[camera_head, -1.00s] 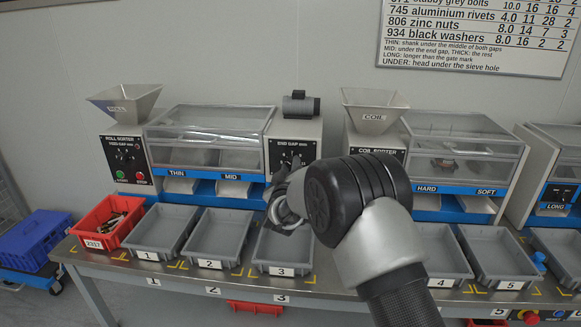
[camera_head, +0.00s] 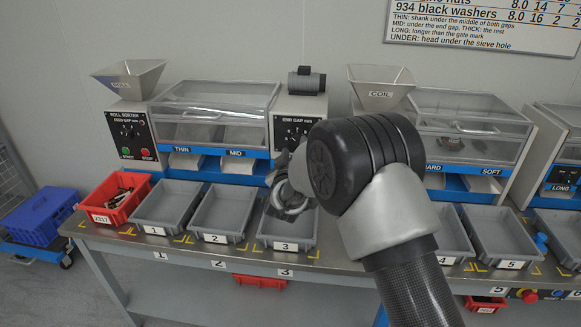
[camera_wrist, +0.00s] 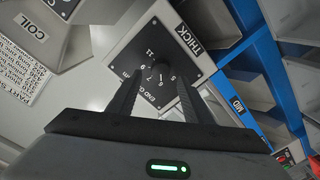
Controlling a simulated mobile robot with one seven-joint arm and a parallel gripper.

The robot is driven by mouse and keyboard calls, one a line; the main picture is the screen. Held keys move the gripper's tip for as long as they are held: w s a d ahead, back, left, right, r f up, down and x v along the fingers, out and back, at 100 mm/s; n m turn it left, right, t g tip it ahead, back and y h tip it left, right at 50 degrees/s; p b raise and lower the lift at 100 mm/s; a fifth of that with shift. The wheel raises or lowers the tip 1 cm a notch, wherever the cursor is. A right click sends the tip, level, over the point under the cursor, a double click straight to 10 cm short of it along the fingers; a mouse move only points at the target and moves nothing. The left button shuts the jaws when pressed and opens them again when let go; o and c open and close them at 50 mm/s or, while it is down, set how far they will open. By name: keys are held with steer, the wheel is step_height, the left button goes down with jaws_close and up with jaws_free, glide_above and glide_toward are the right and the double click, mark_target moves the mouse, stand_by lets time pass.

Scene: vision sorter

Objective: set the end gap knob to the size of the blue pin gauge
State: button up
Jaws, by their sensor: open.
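The end gap knob (camera_wrist: 160,70) sits on a black panel with a ring of numbers in the wrist view, beside the THICK label. In the head view the END GAP panel (camera_head: 296,130) is on the white housing right of the clear-covered roll sorter. My gripper (camera_wrist: 161,78) is open, with one finger to each side of the knob in the wrist view; contact cannot be told. In the head view my gripper (camera_head: 289,186) shows below the panel, partly hidden by my arm. A small blue thing (camera_head: 541,238) stands beside tray 5; I cannot tell whether it is the blue pin gauge.
Grey trays line the bench front, with tray 3 (camera_head: 287,246) below my gripper. A red bin (camera_head: 100,216) of parts stands at the left. The coil sorter (camera_head: 470,100) is to the right, partly behind my arm. A wall chart (camera_head: 480,32) hangs above.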

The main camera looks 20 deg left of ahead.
steer(key=v, duration=1.3)
steer(key=shift+s+p, duration=0.3)
steer(key=shift+p, duration=0.15)
